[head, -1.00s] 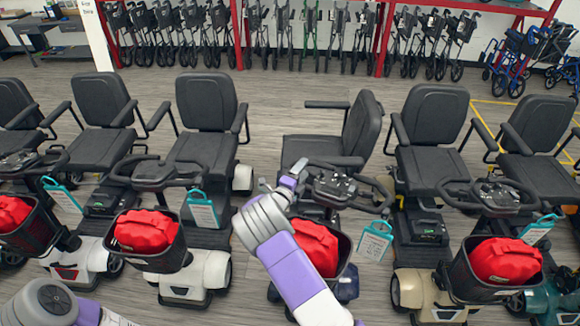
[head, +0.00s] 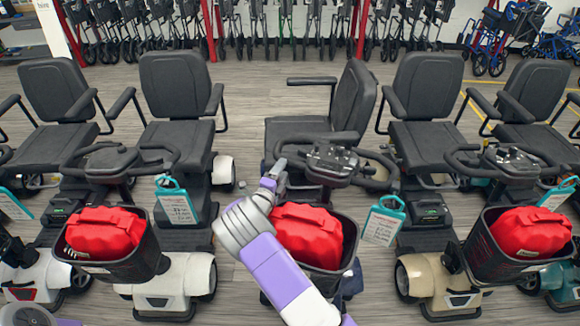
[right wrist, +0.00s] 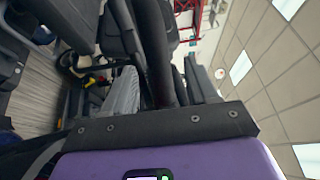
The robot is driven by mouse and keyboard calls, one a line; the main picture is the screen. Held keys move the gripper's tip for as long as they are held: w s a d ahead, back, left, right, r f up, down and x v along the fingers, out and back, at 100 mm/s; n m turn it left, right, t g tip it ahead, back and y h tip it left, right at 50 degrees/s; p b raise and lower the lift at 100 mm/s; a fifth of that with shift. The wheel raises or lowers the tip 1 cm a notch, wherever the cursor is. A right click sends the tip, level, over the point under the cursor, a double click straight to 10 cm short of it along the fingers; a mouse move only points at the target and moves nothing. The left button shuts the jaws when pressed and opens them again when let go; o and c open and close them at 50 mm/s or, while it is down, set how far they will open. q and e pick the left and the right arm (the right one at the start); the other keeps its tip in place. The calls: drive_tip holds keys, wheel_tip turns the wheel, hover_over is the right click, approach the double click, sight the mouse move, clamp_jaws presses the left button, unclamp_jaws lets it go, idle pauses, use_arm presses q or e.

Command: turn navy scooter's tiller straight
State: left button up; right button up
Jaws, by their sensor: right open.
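The navy scooter stands in the middle of the row. A little dark blue body (head: 352,279) shows beside its black basket (head: 349,240), which holds a red bag (head: 308,235). Its black tiller head (head: 332,163), with loop handlebars, looks turned compared with its neighbours. Its seat (head: 352,100) is swivelled sideways. My right gripper (head: 272,180) is open at the left handlebar end; I cannot tell whether it touches. In the right wrist view a dark bar (right wrist: 157,50) rises close in front of the purple gripper body.
Neighbouring scooters stand close on both sides, with tillers (head: 105,160) (head: 508,160) and baskets near mine. A teal tag (head: 384,220) hangs by the right handlebar. Open floor lies behind the seats, before racks of folded walkers (head: 265,25).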

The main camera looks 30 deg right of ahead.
drive_tip(key=b+x, duration=0.1)
drive_tip(key=x, duration=0.6)
drive_tip(key=shift+d, duration=0.25)
drive_tip(key=shift+w+f, duration=0.15)
drive_tip(key=shift+c, duration=0.5)
clamp_jaws()
